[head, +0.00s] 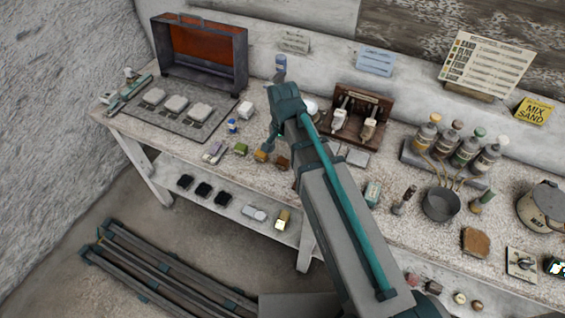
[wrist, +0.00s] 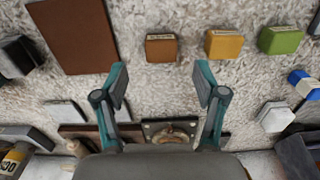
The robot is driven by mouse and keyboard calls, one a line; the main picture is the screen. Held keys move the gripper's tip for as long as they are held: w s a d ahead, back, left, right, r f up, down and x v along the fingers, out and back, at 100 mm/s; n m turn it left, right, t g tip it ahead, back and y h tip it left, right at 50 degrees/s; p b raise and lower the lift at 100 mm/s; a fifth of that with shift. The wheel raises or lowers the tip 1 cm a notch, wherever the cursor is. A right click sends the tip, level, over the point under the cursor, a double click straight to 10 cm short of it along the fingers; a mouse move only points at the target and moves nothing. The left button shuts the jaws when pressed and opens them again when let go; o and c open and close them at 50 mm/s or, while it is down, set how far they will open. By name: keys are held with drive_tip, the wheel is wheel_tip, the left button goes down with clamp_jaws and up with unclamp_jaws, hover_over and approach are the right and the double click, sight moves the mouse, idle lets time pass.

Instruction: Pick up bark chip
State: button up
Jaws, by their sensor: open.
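My gripper (head: 270,146) hangs over the left part of the bench in the head view. In the wrist view its two teal fingers (wrist: 161,80) are spread wide with nothing between them. A small brown labelled block (wrist: 162,47) lies just beyond the fingertips, roughly centred between them. It also shows in the head view (head: 283,162), close to the right of the gripper. A flat rough brown piece (head: 477,242) lies at the right of the bench. No label reading bark chip is legible, so I cannot tell which of these it is.
A yellow block (wrist: 225,43) and a green block (wrist: 281,40) stand in a row beside the brown block. A large flat brown panel (wrist: 75,35) lies on its other side. A brown wooden rack (head: 360,117) stands behind. Bottles (head: 427,133) and a pot (head: 440,204) stand to the right.

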sight(283, 161)
drive_tip(key=shift+a+f+p, duration=0.1)
drive_tip(key=shift+f+p, duration=1)
drive_tip(key=shift+f, duration=1.45)
drive_tip(key=shift+c, duration=0.2)
drive_tip(key=c, duration=1)
